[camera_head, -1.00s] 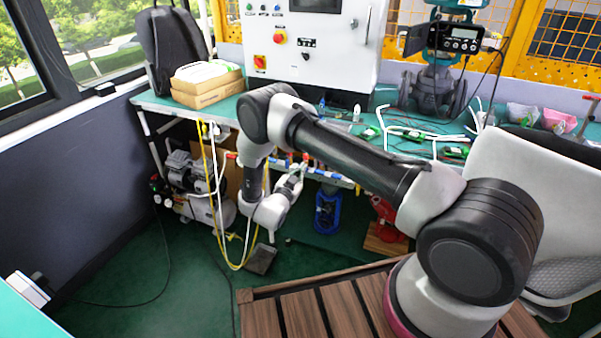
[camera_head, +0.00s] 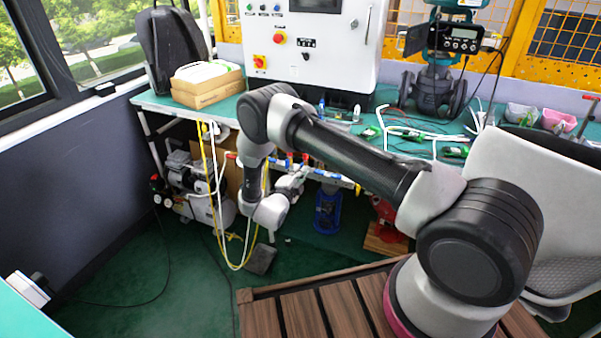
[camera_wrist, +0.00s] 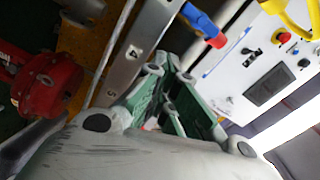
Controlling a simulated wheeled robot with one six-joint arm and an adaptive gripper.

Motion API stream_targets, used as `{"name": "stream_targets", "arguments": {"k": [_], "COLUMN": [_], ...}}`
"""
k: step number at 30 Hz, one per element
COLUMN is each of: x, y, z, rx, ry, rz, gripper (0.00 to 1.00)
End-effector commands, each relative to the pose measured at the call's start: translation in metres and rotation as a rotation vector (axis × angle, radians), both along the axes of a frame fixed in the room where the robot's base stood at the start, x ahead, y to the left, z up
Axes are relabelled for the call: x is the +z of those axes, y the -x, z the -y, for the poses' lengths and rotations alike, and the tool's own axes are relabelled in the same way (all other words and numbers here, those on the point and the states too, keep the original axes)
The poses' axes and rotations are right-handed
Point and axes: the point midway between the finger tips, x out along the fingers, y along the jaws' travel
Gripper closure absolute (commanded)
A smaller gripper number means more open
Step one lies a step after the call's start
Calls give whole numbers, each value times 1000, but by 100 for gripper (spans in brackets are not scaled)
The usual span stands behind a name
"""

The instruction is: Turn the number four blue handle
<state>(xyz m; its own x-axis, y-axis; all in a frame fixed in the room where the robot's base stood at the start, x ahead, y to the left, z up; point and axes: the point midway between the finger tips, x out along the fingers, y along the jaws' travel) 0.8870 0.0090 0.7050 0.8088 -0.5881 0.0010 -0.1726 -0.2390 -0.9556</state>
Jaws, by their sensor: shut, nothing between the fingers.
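A metal bar (camera_wrist: 128,55) runs diagonally in the wrist view, marked with a 4 and, nearer the camera, a 5. A blue handle (camera_wrist: 199,21) with a red part at its end shows at the top, beyond my fingertips and right of the bar. Which number it belongs to is unclear. My gripper (camera_wrist: 169,76), with green inner pads, is shut and empty beside the bar, apart from the handle. In the head view, my gripper (camera_head: 300,176) is small below the bench edge, near the row of blue and red valve parts. My arm hides part of that row.
The bench (camera_head: 215,108) overhangs the valve row. A red valve body (camera_wrist: 47,84) lies left of the bar in the wrist view. Yellow and white hoses (camera_head: 213,190) hang left of my wrist. A white control cabinet (camera_head: 335,50) stands on the bench.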

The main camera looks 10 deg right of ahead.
Motion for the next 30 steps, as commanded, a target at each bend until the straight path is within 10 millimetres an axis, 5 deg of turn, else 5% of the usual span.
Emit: {"name": "stream_targets", "arguments": {"k": [12, 30], "x": [-4, -4], "y": [3, 2], "z": [0, 0], "rx": [-1, 0], "ry": [-203, -256], "rz": [139, 177], "gripper": [100, 100]}}
